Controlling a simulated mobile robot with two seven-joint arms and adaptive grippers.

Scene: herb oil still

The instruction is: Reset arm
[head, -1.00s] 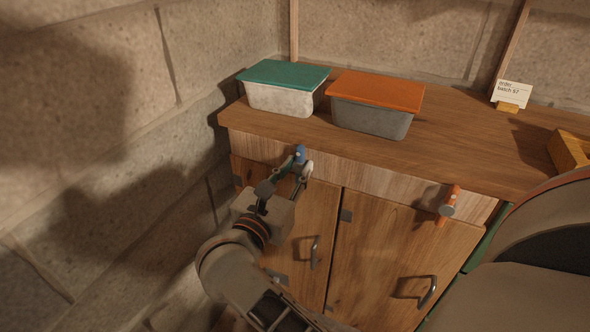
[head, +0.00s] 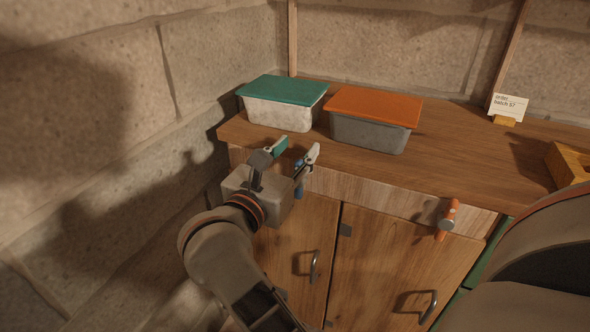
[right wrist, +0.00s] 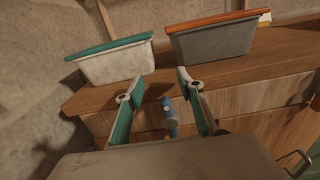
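My right gripper (head: 296,149) is at the front edge of the wooden counter, in front of the white box with the green lid. It is open, with nothing between its fingertips; in the right wrist view its green-sided fingers (right wrist: 160,82) stand apart. A blue handle (head: 298,193) on the cabinet front is just below the fingers and partly hidden by them. In the right wrist view the blue handle (right wrist: 170,118) shows beyond and between the fingers. My left gripper is not in view.
On the counter (head: 470,160) stand a white box with a green lid (head: 283,90), a grey box with an orange lid (head: 372,107), a card (head: 508,107) and a yellow wooden item (head: 568,164). An orange handle (head: 447,218) sticks out at the right. A stone wall (head: 80,130) is at the left.

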